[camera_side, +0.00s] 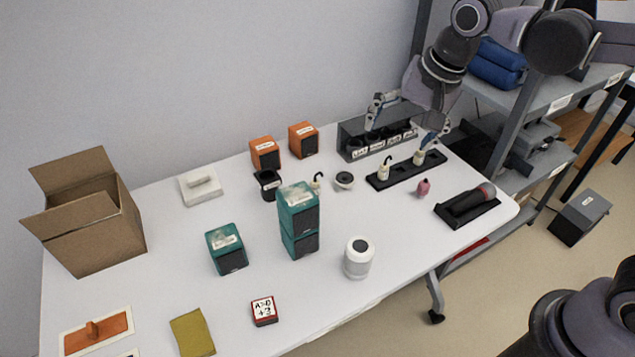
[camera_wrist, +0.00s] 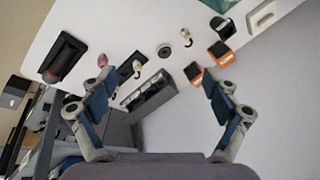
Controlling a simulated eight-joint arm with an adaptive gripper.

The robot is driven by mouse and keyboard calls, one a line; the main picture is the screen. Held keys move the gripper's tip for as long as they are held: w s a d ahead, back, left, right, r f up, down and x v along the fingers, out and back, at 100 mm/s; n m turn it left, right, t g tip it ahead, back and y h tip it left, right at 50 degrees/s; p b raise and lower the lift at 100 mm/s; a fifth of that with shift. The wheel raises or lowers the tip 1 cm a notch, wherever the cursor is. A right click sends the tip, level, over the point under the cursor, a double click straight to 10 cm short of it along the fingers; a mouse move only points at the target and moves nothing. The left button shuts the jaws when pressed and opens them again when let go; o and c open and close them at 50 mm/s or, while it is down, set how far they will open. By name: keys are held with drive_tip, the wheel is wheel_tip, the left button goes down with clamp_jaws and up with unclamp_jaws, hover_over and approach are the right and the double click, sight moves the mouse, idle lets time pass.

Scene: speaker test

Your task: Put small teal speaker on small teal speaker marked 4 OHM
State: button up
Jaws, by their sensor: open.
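Three small teal speakers show in the side view. One teal speaker (camera_side: 299,212) stands on top of another teal speaker (camera_side: 300,243), forming a stack near the middle of the table. A third teal speaker (camera_side: 227,250) stands alone to the left of the stack. Labels on the upper one and the lone one are too small to read; the lower one's top is covered. My gripper (camera_side: 408,120) is open and empty, above the grey rack at the table's back right, well away from the teal speakers.
Two orange speakers (camera_side: 265,153) stand at the back. The grey rack (camera_side: 355,146), a black strip with cream pieces (camera_side: 405,170) and a microphone on a black tray (camera_side: 468,206) are at right. A white cylinder (camera_side: 358,258) stands right of the stack. An open carton (camera_side: 105,225) is at left.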

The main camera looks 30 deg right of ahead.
drive_tip(key=s+d+f+n+t, duration=0.3)
drive_tip(key=s+d+f+n, duration=0.2)
drive_tip(key=s+d+n, duration=0.3)
drive_tip(key=shift+s+d+f+h, duration=0.2)
drive_tip(key=shift+s+d+h, duration=0.2)
drive_tip(key=shift+s+d, duration=0.4)
